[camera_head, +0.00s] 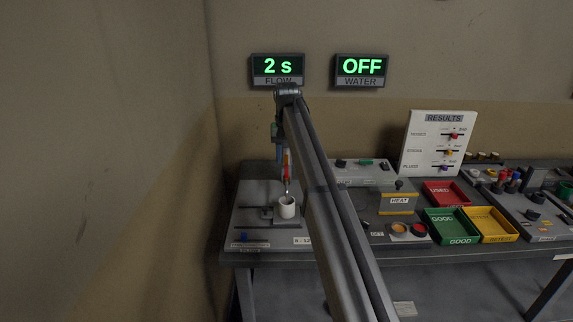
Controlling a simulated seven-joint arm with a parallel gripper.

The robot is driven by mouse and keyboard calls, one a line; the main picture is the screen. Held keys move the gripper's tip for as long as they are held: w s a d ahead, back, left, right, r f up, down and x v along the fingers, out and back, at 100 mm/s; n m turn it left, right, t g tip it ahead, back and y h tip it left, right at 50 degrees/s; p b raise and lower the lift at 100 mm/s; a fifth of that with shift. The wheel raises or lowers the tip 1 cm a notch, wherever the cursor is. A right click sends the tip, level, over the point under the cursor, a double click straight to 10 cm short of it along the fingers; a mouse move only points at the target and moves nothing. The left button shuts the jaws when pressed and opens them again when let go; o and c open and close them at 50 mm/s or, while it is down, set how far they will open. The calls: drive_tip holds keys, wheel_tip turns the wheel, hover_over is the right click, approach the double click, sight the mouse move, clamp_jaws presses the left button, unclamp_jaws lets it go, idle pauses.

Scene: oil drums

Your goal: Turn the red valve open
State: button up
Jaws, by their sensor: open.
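A small red part (286,162), which looks like the red valve, stands upright above a white cup (287,208) on the left grey station. A thin metal spout hangs below it, over the cup. My gripper (279,150) hangs from the end of my arm, beside the red part at its left. It is open; its fingertips are small and hard to make out. I cannot tell whether it touches the valve. My arm hides what lies just right of the valve. The wall display labelled WATER (361,68) reads OFF.
The FLOW display (277,67) reads 2 s. To the right are a HEAT unit (397,202), red (447,193), green (452,226) and yellow (488,224) trays, and a RESULTS board (437,143). A wall stands close at left. My arm crosses the bench.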

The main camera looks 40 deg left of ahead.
sight(287, 169)
wheel_tip(287, 169, up, 10)
idle(0.4)
idle(0.5)
